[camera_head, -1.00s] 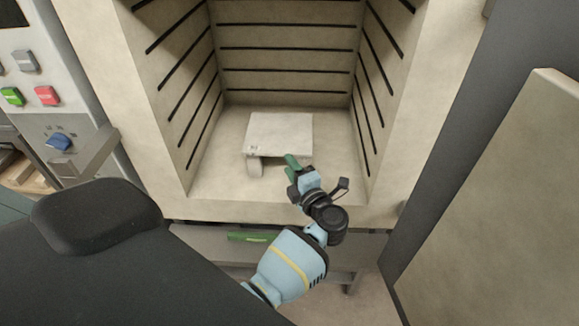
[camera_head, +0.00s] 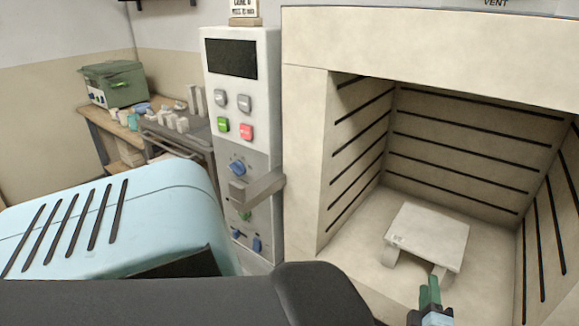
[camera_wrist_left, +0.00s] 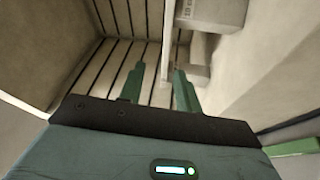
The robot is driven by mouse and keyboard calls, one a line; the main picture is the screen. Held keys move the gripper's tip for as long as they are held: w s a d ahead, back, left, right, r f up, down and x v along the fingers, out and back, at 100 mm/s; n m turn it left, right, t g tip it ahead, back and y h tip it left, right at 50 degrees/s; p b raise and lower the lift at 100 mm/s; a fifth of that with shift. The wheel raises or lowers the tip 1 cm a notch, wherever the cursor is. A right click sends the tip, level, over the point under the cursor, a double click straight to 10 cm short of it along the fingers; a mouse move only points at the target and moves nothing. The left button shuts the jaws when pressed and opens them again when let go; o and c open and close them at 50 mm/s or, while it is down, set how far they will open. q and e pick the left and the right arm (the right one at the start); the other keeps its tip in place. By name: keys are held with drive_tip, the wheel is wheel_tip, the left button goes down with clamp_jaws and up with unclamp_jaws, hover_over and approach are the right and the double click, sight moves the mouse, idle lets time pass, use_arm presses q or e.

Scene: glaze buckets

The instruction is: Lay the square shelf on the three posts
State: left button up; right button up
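The square shelf (camera_head: 428,234), a pale flat slab, lies level inside the kiln in the head view. It rests on posts; a left post (camera_head: 391,257) and a front right post (camera_head: 440,271) show under its edge. Any third post is hidden beneath it. My left gripper (camera_head: 429,292) is just in front of the shelf's front right side, at the bottom of the head view. In the left wrist view its two green fingers (camera_wrist_left: 158,85) stand apart, with the shelf's thin edge (camera_wrist_left: 166,45) showing beyond and between the tips. It holds nothing. My right gripper is not in view.
The kiln's front frame (camera_head: 303,165) and grooved side walls surround the shelf. Clear floor (camera_head: 355,262) lies left of it. A control panel (camera_head: 243,130) with a projecting handle (camera_head: 258,188) stands left of the opening. A cluttered bench is farther back left.

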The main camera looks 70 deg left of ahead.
use_arm(q)
drive_tip(key=s+d+f+m+t+h, duration=0.2)
drive_tip(key=s+d+f+m+h, duration=0.35)
drive_tip(key=s+m+h, duration=0.35)
drive_tip(key=s+d+f+m+t+h, duration=0.1)
drive_tip(key=s+d+f+m+h, duration=0.4)
drive_tip(key=s+f+m+h, duration=0.5)
drive_tip(key=s+f+m+g+y, duration=0.1)
drive_tip(key=s+m+g, duration=0.3)
drive_tip(key=s, duration=0.6)
drive_tip(key=s+f+m+g+y, duration=0.1)
drive_tip(key=s+f+m+g, duration=0.3)
drive_tip(key=s, duration=0.6)
drive_tip(key=shift+s+d+m, duration=0.15)
drive_tip(key=shift+d+m, duration=0.2)
drive_tip(key=shift+m, duration=0.15)
